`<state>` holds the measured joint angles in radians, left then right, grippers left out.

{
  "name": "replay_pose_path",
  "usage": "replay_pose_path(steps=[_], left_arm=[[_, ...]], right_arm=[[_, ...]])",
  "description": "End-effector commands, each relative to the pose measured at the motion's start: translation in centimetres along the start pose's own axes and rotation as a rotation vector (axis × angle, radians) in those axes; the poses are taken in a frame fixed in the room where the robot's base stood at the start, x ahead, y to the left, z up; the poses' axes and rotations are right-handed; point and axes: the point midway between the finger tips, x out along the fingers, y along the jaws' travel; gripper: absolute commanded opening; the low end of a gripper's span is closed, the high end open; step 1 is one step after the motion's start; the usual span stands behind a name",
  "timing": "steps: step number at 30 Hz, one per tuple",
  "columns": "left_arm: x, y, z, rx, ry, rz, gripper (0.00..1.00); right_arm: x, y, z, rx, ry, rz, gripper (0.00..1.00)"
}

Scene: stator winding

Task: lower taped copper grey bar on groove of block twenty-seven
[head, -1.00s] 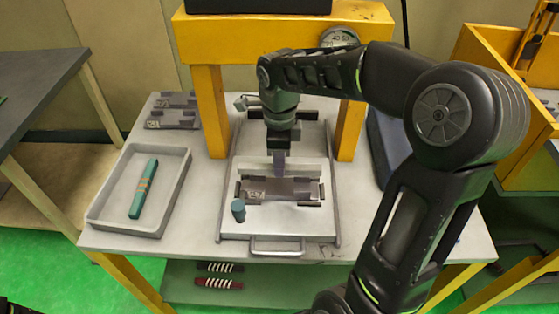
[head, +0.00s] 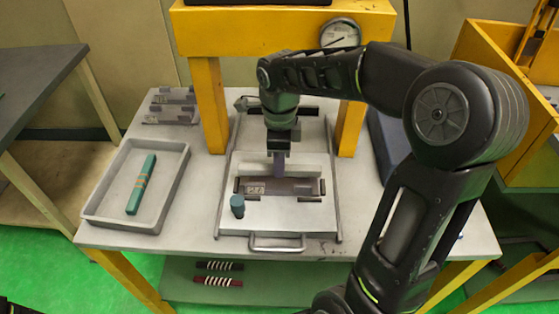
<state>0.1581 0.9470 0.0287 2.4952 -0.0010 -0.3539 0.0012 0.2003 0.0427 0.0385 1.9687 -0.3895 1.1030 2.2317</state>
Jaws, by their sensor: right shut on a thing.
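My right gripper (head: 279,157) is over the middle of the press plate, shut on the grey bar. The dark block (head: 256,189) lies lengthwise on the pale plate, between dark end clamps. Its pale label is too small to read. The groove is hard to make out, and I cannot tell whether the bar touches it. My left gripper is out of view.
A grey tray (head: 94,214) at the left holds a teal bar (head: 140,186) with orange bands. A teal peg (head: 237,205) stands near the block's left front. Yellow press posts (head: 210,108) flank the plate. Spare blocks (head: 172,115) lie at the back left. Striped bars (head: 218,281) lie below.

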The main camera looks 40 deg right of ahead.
Motion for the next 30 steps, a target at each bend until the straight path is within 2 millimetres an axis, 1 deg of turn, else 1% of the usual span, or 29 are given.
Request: replay_pose_path(steps=[1,6,21,30], left_arm=[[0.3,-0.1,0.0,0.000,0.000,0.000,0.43],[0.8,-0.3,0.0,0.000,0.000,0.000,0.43],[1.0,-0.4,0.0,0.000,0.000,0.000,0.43],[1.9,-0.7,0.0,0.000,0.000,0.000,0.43]], right_arm=[[0.4,0.0,0.0,0.000,0.000,-0.001,0.00],[1.0,0.0,0.0,0.000,-0.001,-0.001,0.00],[1.2,0.0,0.0,0.000,0.000,-0.001,0.00],[2.4,0.0,0.0,-0.001,0.000,-0.001,0.00]])
